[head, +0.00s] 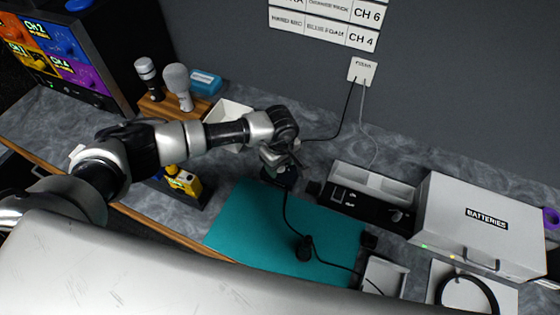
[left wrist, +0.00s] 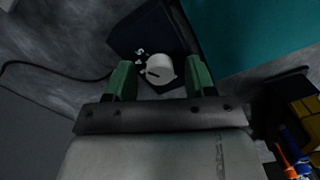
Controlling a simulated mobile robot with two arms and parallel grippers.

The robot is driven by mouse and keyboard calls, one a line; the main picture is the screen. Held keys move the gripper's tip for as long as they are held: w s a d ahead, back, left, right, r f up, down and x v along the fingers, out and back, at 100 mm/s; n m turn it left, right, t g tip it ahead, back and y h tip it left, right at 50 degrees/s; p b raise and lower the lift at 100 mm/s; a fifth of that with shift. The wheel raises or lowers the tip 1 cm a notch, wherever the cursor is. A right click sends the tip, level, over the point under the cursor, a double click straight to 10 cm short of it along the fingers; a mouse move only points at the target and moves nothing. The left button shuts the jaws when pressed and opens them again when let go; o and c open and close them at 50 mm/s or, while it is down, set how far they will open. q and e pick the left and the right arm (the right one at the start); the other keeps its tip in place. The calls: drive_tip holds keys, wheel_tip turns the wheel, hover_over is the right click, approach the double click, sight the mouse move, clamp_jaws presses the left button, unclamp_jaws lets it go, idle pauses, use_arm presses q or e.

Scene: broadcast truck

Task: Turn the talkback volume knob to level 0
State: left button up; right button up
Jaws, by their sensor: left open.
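The talkback volume knob (left wrist: 160,68) is a pale round knob with a dark pointer mark, on a dark box (left wrist: 127,43) with small white markings to the knob's upper left. In the head view the box (head: 285,182) sits mostly under my left gripper (head: 279,164), at the teal mat's upper edge, and the knob is hidden there. My left gripper is open. In the left wrist view its two green fingers lie to either side of the knob, with gaps; I cannot tell their height relative to it. My right gripper is not in view.
A teal mat (head: 243,228) carries a small dark round item (head: 304,248) with a cable. To the right are a dark charger unit (head: 365,205) and a batteries case (head: 485,222). Microphones (head: 178,80) stand at the back left, and a white tray (head: 232,110) lies behind my arm.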

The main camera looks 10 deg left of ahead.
use_arm(q)
drive_tip(key=shift+c, duration=0.5)
drive_tip(key=c, duration=0.8)
